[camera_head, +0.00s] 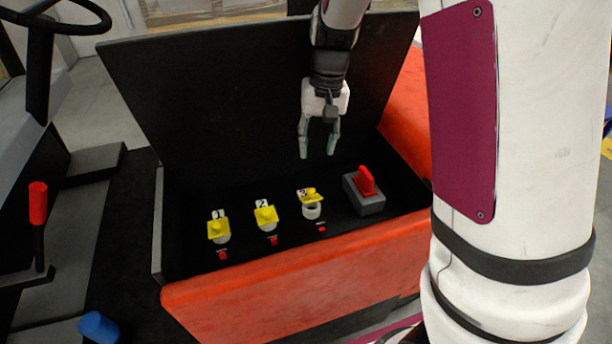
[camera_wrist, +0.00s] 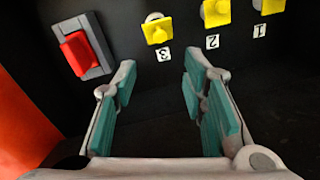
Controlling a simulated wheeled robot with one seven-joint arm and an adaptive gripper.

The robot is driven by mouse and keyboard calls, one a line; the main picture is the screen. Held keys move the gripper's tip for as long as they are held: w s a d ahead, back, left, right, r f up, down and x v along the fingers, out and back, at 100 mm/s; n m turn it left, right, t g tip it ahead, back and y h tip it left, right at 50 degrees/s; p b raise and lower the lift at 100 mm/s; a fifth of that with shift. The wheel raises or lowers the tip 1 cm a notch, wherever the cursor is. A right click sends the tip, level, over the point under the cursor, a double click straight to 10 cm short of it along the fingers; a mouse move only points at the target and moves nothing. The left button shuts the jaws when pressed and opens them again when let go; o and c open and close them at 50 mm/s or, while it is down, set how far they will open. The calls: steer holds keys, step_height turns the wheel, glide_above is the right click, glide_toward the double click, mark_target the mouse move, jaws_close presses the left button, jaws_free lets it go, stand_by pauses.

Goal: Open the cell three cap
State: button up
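The cell three cap (camera_head: 309,196) is yellow and sits by the label 3, on the right of a row of three. It looks tilted up, and the white ring of its cell (camera_head: 312,211) shows below it. In the wrist view the cap (camera_wrist: 157,32) is beyond my fingertips, roughly between them in the picture. My gripper (camera_head: 318,152) is open and empty, above and behind the cap and apart from it. Its teal finger pads (camera_wrist: 158,72) are spread in the wrist view.
Yellow caps two (camera_head: 265,215) and one (camera_head: 218,228) look lower on their cells. A red switch on a grey block (camera_head: 370,205) is to the right. Small red parts sit in front of the cells. The black lid (camera_head: 220,100) stands raised behind; the orange front wall (camera_head: 290,290) bounds the box.

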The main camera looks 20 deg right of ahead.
mark_target(311, 189)
steer(key=f, duration=0.8)
steer(key=a+f, duration=0.1)
steer(key=f, duration=0.4)
steer(key=shift+w+b, duration=0.1)
steer(key=shift+b, duration=0.2)
jaws_close()
